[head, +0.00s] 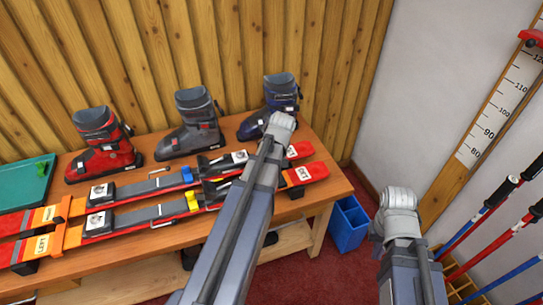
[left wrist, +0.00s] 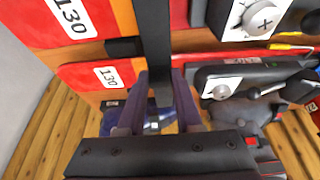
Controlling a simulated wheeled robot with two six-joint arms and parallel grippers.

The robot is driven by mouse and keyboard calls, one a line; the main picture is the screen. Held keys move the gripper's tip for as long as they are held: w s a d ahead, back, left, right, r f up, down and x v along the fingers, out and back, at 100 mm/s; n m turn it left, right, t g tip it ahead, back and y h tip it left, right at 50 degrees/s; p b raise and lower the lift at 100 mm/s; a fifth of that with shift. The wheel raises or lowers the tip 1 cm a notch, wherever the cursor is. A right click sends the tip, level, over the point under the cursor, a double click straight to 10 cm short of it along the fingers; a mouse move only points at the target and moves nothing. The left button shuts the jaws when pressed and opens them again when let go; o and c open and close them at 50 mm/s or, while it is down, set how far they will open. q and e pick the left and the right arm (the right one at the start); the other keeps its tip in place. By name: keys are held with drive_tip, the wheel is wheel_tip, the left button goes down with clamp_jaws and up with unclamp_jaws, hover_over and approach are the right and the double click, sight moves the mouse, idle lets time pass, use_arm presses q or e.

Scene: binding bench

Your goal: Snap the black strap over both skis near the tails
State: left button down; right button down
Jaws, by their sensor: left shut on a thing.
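Two red skis lie side by side on the wooden bench, the rear ski (head: 130,190) with a blue binding part and the front ski (head: 135,217) with a yellow one. In the left wrist view, the red ski ends with "130" labels (left wrist: 90,80) show, with a black strap (left wrist: 155,35) running across them. In the head view my own arm hides that gripper. My right gripper (head: 397,208) is off the bench at the right; its fingers cannot be made out.
An orange band (head: 62,222) crosses both skis at the left. Three ski boots stand behind: red (head: 102,145), grey (head: 192,130) and dark blue (head: 270,105). A blue bin (head: 348,225) stands right of the bench; ski poles (head: 480,225) are at the far right.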

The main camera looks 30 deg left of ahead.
use_arm(q)
drive_tip(key=shift+f+b, duration=1.75)
drive_tip(key=shift+f, duration=0.05)
unclamp_jaws()
idle(0.5)
drive_tip(key=shift+r, duration=0.2)
drive_tip(key=shift+r+p, duration=4.9)
drive_tip(key=shift+p, duration=0.2)
